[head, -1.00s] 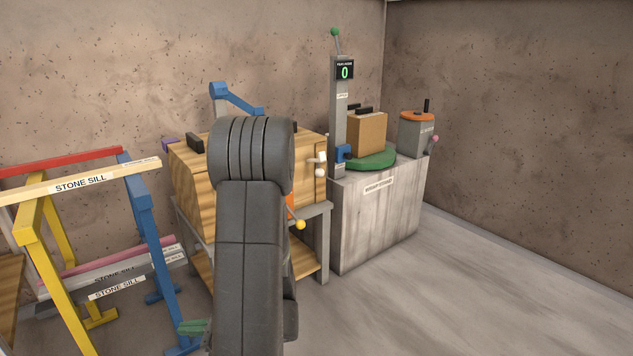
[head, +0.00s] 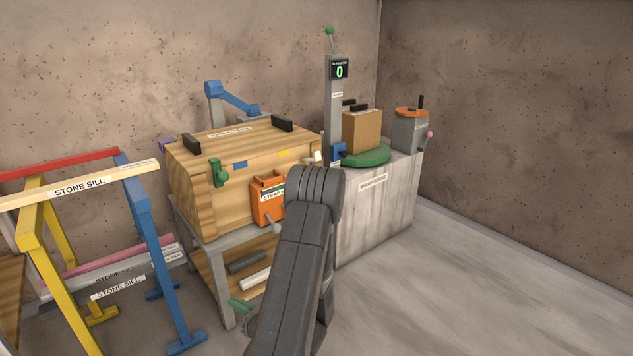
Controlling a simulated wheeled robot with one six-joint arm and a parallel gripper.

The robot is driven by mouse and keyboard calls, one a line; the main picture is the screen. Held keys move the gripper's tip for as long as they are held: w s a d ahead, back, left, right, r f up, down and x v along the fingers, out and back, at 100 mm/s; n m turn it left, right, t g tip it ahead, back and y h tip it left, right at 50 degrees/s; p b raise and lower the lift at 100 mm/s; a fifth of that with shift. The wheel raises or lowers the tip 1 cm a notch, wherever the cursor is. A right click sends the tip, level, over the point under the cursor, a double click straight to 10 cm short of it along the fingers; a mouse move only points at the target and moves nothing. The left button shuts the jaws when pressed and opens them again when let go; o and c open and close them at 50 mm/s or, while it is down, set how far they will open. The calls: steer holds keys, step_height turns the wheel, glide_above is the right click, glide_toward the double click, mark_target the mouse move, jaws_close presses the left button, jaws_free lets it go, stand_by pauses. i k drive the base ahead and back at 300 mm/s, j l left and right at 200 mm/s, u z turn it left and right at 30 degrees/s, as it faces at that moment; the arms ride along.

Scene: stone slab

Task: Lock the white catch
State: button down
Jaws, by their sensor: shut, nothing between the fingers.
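The white catch (head: 318,157) is at the right end of the wooden chest's front (head: 200,198). Only its upper part shows just above my arm; the lower part is hidden behind the arm, so I cannot tell how its lever stands. A green catch (head: 218,173) is at the left end of the same front. The chest's lid (head: 235,141) looks down. My arm rises from the bottom of the head view and bends in front of the chest's right end. My gripper is hidden behind the arm.
A grey post (head: 335,110) and a stone-topped counter (head: 385,215) stand close on the right. Blue and yellow trestles (head: 145,215) stand left. Floor is clear at right.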

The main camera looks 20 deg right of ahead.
mark_target(316, 157)
steer(key=i+l+z, duration=0.15)
steer(key=i+l, duration=0.15)
steer(key=i+l+z, duration=0.2)
steer(key=i, duration=0.35)
steer(key=i+l+z, duration=0.15)
steer(key=i, duration=0.3)
steer(key=i+l+z, duration=0.15)
steer(key=i, duration=0.3)
steer(key=l, duration=0.1)
